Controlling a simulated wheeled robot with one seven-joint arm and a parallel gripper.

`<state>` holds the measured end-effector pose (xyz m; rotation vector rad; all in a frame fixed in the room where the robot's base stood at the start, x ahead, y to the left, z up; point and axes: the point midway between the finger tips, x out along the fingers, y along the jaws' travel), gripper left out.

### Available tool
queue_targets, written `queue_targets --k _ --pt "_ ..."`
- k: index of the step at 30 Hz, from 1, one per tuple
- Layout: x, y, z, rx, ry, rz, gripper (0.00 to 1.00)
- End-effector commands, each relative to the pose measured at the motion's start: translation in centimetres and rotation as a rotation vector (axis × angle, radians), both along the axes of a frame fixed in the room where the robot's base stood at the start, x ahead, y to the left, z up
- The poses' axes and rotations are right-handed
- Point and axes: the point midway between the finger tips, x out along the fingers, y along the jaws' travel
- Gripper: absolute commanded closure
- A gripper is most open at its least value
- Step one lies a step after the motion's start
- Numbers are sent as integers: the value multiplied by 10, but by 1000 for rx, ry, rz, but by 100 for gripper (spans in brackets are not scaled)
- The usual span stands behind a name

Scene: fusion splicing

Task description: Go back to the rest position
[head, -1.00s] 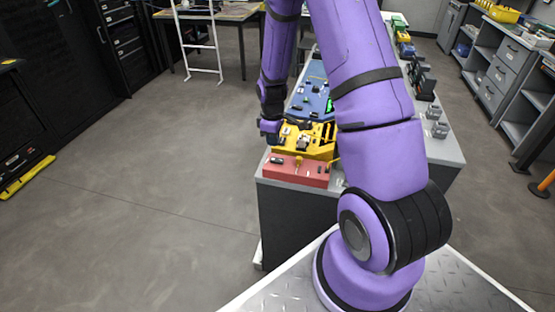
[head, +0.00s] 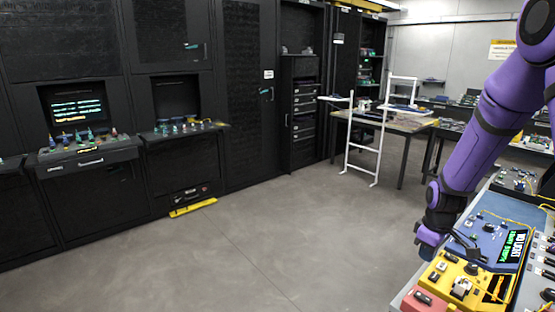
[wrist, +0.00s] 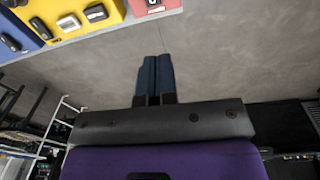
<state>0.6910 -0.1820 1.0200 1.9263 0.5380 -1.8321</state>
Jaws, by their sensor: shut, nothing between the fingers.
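My purple arm comes in from the right edge of the head view and bends down beside the bench. My gripper (head: 424,246) hangs at the left edge of the bench, next to the yellow unit (head: 462,285) and the blue unit (head: 500,240). In the wrist view my gripper's two dark blue fingers (wrist: 154,62) lie together with nothing between them. They point over bare grey floor. Parts of the blue, yellow and red units show at the wrist view's top left, apart from the fingers.
Black cabinets (head: 230,95) line the left and back. A white ladder-like frame (head: 380,130) stands by a table (head: 405,122) at the back. A yellow bar (head: 193,207) lies on the floor by the cabinets. The floor (head: 250,250) between cabinets and bench is clear.

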Motion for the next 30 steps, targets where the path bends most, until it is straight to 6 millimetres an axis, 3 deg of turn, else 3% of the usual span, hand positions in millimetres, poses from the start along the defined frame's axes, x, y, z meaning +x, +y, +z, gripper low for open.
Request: queue_targets --k 1,3,15,24,30 --pt "-2 5 21 -3 -21 -17 100" --pt "-7 12 44 -4 -41 -45 100" --pt "-57 51 161 10 -155 -203 100" --pt "-114 78 227 41 -241 -321 100" --pt "-159 92 259 71 -294 -397 100"
